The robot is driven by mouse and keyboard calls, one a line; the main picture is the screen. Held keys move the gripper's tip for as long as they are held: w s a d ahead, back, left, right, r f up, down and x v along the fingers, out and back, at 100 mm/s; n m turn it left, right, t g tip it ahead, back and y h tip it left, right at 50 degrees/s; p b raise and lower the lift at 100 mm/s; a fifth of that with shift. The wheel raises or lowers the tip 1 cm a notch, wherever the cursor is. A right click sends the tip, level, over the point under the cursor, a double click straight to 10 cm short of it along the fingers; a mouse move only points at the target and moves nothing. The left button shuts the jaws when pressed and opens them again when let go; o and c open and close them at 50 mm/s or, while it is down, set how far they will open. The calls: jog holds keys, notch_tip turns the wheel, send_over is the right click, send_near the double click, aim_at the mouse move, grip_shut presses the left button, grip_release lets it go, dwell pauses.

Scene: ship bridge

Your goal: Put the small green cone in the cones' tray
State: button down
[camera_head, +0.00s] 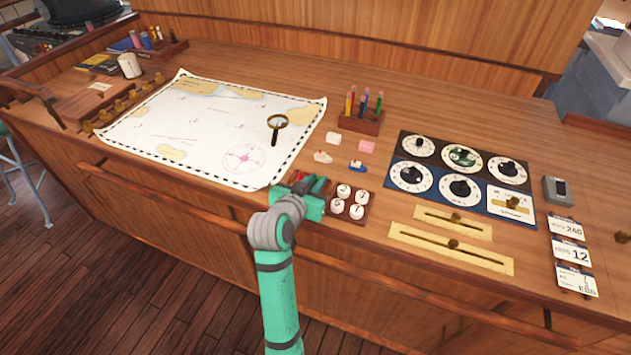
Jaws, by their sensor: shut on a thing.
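My gripper (312,185) is low over the front of the desk, at the left end of a small brown wooden tray (333,217). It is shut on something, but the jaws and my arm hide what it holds. A little red and dark colour shows at the jaws. I cannot make out a green cone as a separate thing. The tray bears several white round pieces with dark marks (343,190) on its right part. Its left part is covered by my gripper. I cannot tell whether this is the cones' tray.
A chart (210,130) with a magnifying glass (276,125) lies to the left. Behind are a pencil holder (362,122) and small erasers. A dial panel (460,178) and brass sliders (450,249) are to the right. A wooden rail (400,278) runs along the desk's front.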

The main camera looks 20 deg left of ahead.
jog(key=c, duration=1.7)
grip_release()
jog(key=v, duration=1.2)
